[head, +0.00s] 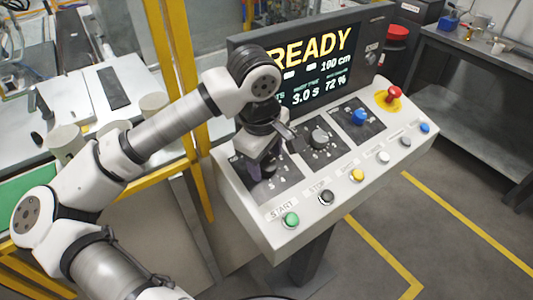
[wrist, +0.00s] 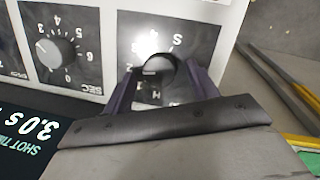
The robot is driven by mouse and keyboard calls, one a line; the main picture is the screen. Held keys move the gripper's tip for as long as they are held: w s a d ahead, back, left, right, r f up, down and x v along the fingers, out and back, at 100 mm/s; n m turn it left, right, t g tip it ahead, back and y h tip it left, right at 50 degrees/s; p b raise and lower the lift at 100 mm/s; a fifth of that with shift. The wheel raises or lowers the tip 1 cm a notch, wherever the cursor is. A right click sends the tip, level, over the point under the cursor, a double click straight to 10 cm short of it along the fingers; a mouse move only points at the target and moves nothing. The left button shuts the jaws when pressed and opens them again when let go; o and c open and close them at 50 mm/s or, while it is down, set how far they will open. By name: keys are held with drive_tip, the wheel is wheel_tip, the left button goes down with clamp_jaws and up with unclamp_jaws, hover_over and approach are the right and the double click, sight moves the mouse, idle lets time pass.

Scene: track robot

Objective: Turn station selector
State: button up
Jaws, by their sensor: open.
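My gripper (head: 264,158) is over this plate in the head view and hides most of the knob. In the wrist view, my open gripper (wrist: 158,78) has one purple-grey finger on each side of the knob. I cannot tell whether either finger touches it. The letters around the knob are partly covered, so its setting is unclear.
A grey numbered dial (head: 319,138) and a blue knob (head: 359,117) are beside it to the right. A red emergency button (head: 394,94) is at the far right. Push buttons, including a green one (head: 291,220), line the front edge. The screen (head: 315,70) reads READY.

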drive_tip(key=shift+f, duration=0.2)
drive_tip(key=shift+c, duration=0.3)
drive_tip(key=c, duration=0.9)
drive_tip(key=shift+c, duration=0.2)
drive_tip(key=shift+f+b, duration=0.1)
drive_tip(key=shift+b, duration=0.35)
